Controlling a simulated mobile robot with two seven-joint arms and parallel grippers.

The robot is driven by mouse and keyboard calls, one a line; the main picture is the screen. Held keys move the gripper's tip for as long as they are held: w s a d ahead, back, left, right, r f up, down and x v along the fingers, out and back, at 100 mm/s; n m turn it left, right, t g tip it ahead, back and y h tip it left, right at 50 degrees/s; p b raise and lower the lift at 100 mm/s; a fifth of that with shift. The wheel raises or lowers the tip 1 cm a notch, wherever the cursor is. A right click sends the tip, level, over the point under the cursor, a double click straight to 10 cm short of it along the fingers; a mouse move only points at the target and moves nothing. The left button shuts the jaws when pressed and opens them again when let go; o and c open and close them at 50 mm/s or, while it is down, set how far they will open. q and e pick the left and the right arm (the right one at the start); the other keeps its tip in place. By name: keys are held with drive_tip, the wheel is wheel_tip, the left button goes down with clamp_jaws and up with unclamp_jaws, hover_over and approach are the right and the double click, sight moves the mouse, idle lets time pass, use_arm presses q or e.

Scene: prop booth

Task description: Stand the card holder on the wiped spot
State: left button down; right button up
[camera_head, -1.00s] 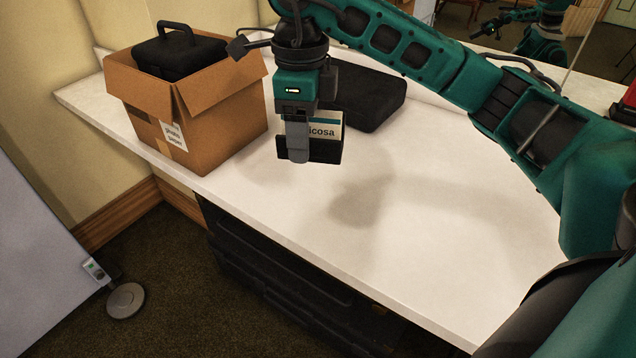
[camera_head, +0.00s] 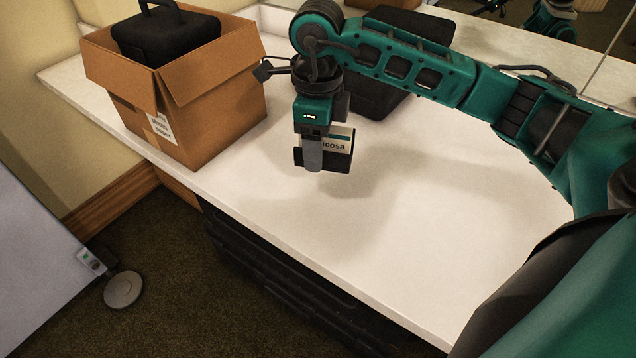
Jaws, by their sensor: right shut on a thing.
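The card holder (camera_head: 342,163) is a small black stand with a white and teal card that reads "icosa" in part. My right gripper (camera_head: 314,160) is shut on it, with a grey finger across its left part. The holder looks upright and seems to be above the white counter (camera_head: 420,240), though I cannot tell the gap for certain. Soft shadows fall on the counter below and to the right of it. No wiped spot stands out clearly from the rest of the surface. My left gripper is not in view.
An open cardboard box (camera_head: 205,110) with a black case (camera_head: 165,38) in it stands at the counter's left. A dark flat case (camera_head: 380,95) lies behind my right gripper. The counter's front and middle are clear. A mirror runs along the back.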

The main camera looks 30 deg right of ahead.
hover_over(317, 195)
wheel_tip(317, 195, down, 5)
drive_tip(key=shift+f+b, duration=0.4)
drive_tip(key=shift+f, duration=1.95)
drive_tip(key=shift+f, duration=0.1)
drive_tip(key=o, duration=1.1)
drive_tip(key=shift+o, duration=0.2)
